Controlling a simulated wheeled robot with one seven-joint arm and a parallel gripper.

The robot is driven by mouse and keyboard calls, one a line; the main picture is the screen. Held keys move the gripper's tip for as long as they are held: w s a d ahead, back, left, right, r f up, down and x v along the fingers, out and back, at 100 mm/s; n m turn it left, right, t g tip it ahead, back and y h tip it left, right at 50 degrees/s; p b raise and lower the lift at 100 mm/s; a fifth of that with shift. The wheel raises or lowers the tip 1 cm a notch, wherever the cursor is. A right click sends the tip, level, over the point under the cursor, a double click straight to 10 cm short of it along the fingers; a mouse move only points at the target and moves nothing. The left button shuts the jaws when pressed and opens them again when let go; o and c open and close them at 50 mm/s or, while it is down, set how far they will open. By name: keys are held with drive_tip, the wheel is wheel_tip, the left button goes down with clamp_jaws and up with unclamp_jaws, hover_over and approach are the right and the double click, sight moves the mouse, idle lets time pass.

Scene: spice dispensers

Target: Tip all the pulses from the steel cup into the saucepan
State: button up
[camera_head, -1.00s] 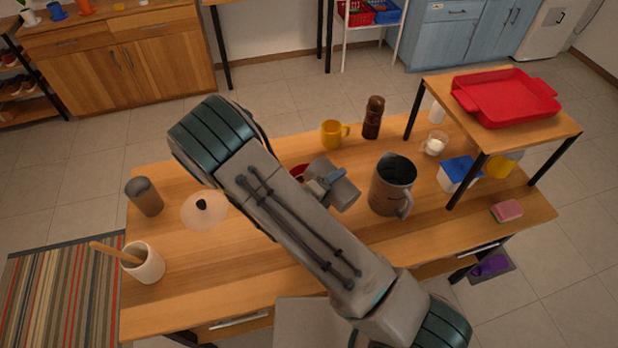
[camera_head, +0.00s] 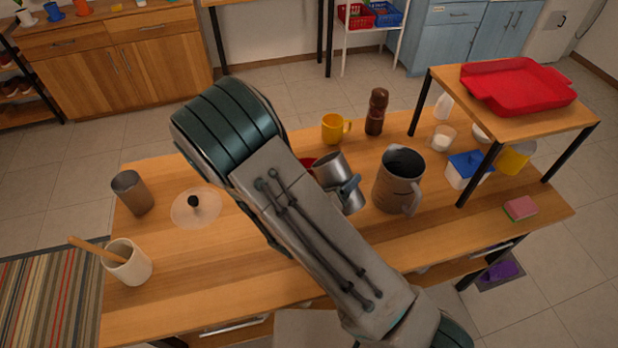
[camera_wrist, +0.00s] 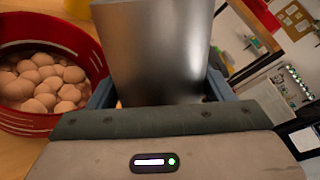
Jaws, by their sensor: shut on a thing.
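My gripper (camera_head: 347,190) is shut on the steel cup (camera_head: 329,172), with a blue finger against its side. In the head view the cup is held above the table, somewhat tilted, its mouth toward the top. Its inside is too small to read. In the wrist view the cup's smooth grey wall (camera_wrist: 160,50) stands between the fingers and its inside is hidden. The red saucepan (camera_wrist: 88,50) is left of the cup there, apart from it, with many round, light brown pulses (camera_wrist: 40,85) in it. In the head view my arm hides most of the saucepan; a bit of red (camera_head: 307,163) shows.
A big grey jug (camera_head: 395,185) stands close right of the cup. A yellow mug (camera_head: 333,129) and a brown grinder (camera_head: 376,112) stand behind. A glass lid (camera_head: 194,208), a dark tumbler (camera_head: 132,192) and a utensil pot (camera_head: 128,265) are at left. A raised shelf (camera_head: 540,118) is at right.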

drive_tip(key=shift+f+m+b, duration=0.4)
drive_tip(key=shift+f+b, duration=0.25)
drive_tip(key=shift+b, duration=0.15)
drive_tip(key=shift+s+d+r+m+t+b, duration=0.3)
drive_tip(key=shift+m+t+b, duration=0.1)
drive_tip(key=shift+m+b, duration=0.3)
drive_tip(key=shift+s+d+m+b, duration=0.35)
drive_tip(key=shift+m+b, duration=0.45)
drive_tip(key=shift+b, duration=0.45)
drive_tip(key=shift+r+m+t, duration=0.3)
drive_tip(key=shift+r+m, duration=0.05)
drive_tip(key=shift+m, duration=0.05)
drive_tip(key=shift+s+d+r+m+p, duration=0.15)
drive_tip(key=shift+r+m+p, duration=0.1)
drive_tip(key=shift+r+p, duration=0.15)
drive_tip(key=shift+s+d+r+m+p, duration=0.1)
drive_tip(key=shift+r+m+p, duration=0.15)
drive_tip(key=shift+r+p, duration=0.15)
drive_tip(key=shift+f, duration=0.2)
drive_tip(key=shift+s+d+f+m+t, duration=0.1)
drive_tip(key=shift+f+m+t, duration=0.1)
drive_tip(key=shift+m, duration=0.25)
drive_tip(key=shift+s+f+m+t, duration=0.1)
drive_tip(key=shift+m+t, duration=0.1)
drive_tip(key=shift+m, duration=0.25)
drive_tip(key=shift+r, duration=0.1)
